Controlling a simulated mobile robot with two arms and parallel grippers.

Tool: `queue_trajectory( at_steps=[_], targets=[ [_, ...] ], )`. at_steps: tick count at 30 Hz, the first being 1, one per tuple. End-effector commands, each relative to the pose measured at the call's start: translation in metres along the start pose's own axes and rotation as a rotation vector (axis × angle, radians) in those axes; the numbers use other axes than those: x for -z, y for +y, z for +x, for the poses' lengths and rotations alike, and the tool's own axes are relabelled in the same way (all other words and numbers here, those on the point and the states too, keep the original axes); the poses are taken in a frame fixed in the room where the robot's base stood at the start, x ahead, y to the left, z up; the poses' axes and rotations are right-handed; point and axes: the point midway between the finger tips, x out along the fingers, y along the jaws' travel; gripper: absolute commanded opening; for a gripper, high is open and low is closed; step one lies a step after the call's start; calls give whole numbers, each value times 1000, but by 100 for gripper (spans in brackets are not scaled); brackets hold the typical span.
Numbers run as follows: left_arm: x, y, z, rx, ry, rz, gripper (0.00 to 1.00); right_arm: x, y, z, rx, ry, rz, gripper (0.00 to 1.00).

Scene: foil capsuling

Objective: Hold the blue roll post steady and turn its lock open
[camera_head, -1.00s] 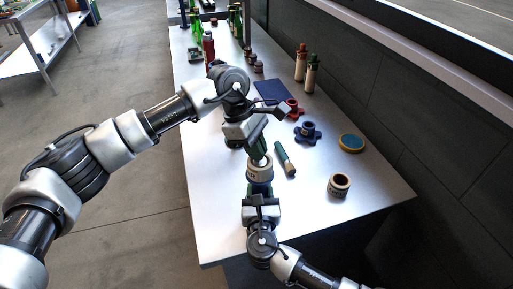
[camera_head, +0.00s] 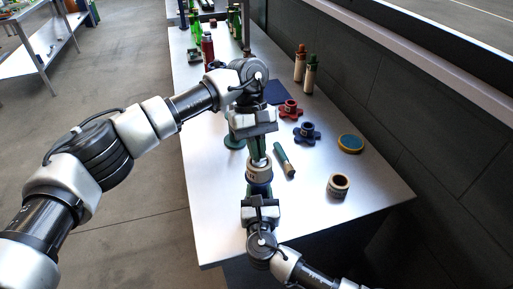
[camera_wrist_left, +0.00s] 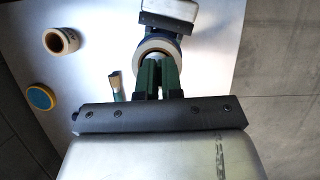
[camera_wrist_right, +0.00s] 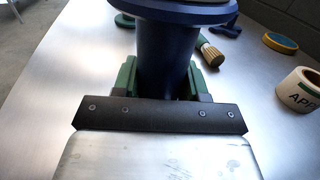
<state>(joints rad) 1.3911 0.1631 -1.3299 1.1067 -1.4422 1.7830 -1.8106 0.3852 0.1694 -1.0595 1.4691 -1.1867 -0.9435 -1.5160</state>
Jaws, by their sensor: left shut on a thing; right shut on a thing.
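The blue roll post (camera_head: 260,188) stands upright near the front of the steel table, with a cream roll (camera_head: 259,171) on its upper part. My right gripper (camera_head: 261,198) is shut on the post from the front. In the right wrist view its green fingers flank the blue shaft (camera_wrist_right: 167,60) below a wide blue flange (camera_wrist_right: 175,12). My left gripper (camera_head: 258,156) points down over the post and is shut at its top. In the left wrist view its green fingers meet inside the cream ring (camera_wrist_left: 152,46). They hide the lock, so its state cannot be told.
Beside the post lie a green-handled brush (camera_head: 284,158) and a loose cream roll (camera_head: 338,186). Blue (camera_head: 307,132) and red (camera_head: 291,109) star-shaped pieces, a yellow-rimmed disc (camera_head: 351,143) and bottles (camera_head: 311,74) stand farther back. The front right of the table is clear.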

Motion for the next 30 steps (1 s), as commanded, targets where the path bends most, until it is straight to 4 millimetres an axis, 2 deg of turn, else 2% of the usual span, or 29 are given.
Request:
queue_trajectory(
  at_steps=[20,21,25,26,30],
  targets=[
    [1,0,-1,23,3,57,0,2,0,-1,0,3,-1,4],
    [1,0,-1,23,3,57,9,2,0,-1,0,3,-1,4],
    [0,0,-1,23,2,57,29,2,0,-1,0,3,-1,4],
    [0,0,-1,23,2,57,32,2,0,-1,0,3,-1,4],
    [0,0,0,23,1,57,32,2,0,-1,0,3,-1,4]
  ],
)
